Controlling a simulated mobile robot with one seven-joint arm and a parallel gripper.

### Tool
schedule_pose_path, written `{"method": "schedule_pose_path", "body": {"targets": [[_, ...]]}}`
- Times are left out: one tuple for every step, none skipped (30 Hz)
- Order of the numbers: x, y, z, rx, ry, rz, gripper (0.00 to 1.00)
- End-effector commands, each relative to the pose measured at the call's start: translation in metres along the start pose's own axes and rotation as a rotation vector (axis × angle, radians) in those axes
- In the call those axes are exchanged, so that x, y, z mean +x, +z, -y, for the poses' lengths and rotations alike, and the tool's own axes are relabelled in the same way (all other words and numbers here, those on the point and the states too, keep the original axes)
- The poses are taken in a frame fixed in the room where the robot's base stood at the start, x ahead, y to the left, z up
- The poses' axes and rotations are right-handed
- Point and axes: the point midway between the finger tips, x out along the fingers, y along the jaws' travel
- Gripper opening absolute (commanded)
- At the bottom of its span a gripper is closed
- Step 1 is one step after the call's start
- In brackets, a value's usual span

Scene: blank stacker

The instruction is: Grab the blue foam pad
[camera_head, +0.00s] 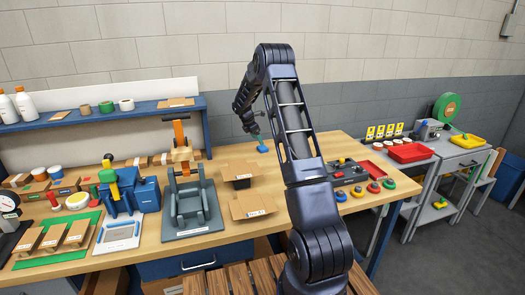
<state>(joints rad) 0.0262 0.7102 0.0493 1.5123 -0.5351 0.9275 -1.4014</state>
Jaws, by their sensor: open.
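A small blue pad (262,149), which looks like the blue foam pad, lies on the wooden workbench (310,153) toward its back edge, left of my upright arm. My gripper (257,137) hangs from the arm just above the pad, pointing down, with its jaws open. The fingers are small and dark in this view. I cannot tell whether the fingertips touch the pad or stand around it.
Open cardboard boxes (252,206) stand in front of the pad. A grey press with an orange handle (190,200) stands to the left. A dark tray of parts (345,173) and coloured rings (374,187) lie to the right.

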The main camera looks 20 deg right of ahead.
Motion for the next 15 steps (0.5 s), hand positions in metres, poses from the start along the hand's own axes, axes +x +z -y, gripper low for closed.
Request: {"method": "schedule_pose_path", "body": {"targets": [[0.007, 0.000, 0.001, 0.000, -0.002, 0.000, 0.80], [0.010, 0.000, 0.001, 0.000, -0.002, 0.000, 0.80], [0.013, 0.000, 0.000, 0.000, -0.002, 0.000, 0.80], [0.014, 0.000, 0.000, 0.000, -0.001, 0.000, 0.80], [0.015, 0.000, 0.000, 0.000, -0.001, 0.000, 0.80], [0.017, 0.000, 0.000, 0.001, -0.001, 0.000, 0.80], [0.018, 0.000, 0.000, 0.001, -0.001, 0.000, 0.80], [0.021, 0.001, 0.000, 0.001, -0.001, 0.000, 0.80], [0.024, 0.001, 0.000, 0.001, -0.002, 0.000, 0.80], [0.027, 0.001, 0.001, 0.001, -0.002, 0.000, 0.80], [0.031, 0.002, 0.001, 0.001, -0.003, 0.000, 0.80], [0.037, 0.002, 0.000, 0.001, -0.003, -0.001, 0.80], [0.041, 0.002, 0.000, 0.001, -0.003, -0.001, 0.80], [0.046, 0.002, 0.000, 0.001, -0.002, -0.001, 0.80], [0.051, 0.002, 0.000, 0.001, -0.002, -0.001, 0.80]]}}
